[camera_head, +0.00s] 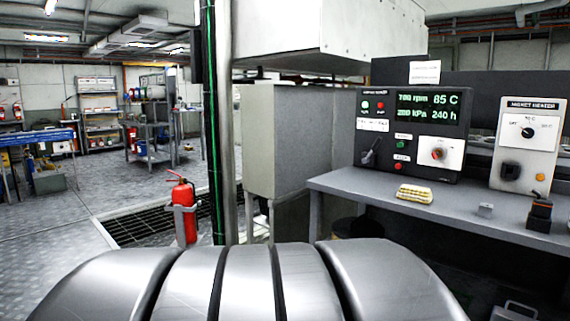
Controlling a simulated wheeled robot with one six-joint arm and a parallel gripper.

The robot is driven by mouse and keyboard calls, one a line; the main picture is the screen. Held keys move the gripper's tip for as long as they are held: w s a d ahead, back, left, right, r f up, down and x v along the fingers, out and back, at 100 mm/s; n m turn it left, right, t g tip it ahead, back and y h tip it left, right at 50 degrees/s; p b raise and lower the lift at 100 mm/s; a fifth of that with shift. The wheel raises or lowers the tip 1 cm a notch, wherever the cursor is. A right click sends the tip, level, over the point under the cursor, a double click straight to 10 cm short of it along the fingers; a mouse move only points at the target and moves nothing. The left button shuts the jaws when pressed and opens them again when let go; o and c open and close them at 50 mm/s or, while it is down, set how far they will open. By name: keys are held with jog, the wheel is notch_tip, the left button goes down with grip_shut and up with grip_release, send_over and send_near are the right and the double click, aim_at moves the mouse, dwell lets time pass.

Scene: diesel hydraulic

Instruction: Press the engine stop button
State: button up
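A dark engine control panel (412,132) stands at the back of a grey bench on the right. Its screen (426,103) reads 700 rpm, 85 C, 280 kPa and 240 h. Below the screen are a small green button (400,145) and a small red button (399,166), one above the other. Their labels are too small to read, so I cannot tell for sure which is the engine stop button. A larger red knob (438,154) sits on a white plate to their right. My gripper is not in view.
The grey bench (450,205) carries a folded yellowish cloth (414,194) before the panel. A white heater box (527,143) stands right of the panel. A red fire extinguisher (184,208) stands by a post (227,130). Open floor (60,245) lies at left.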

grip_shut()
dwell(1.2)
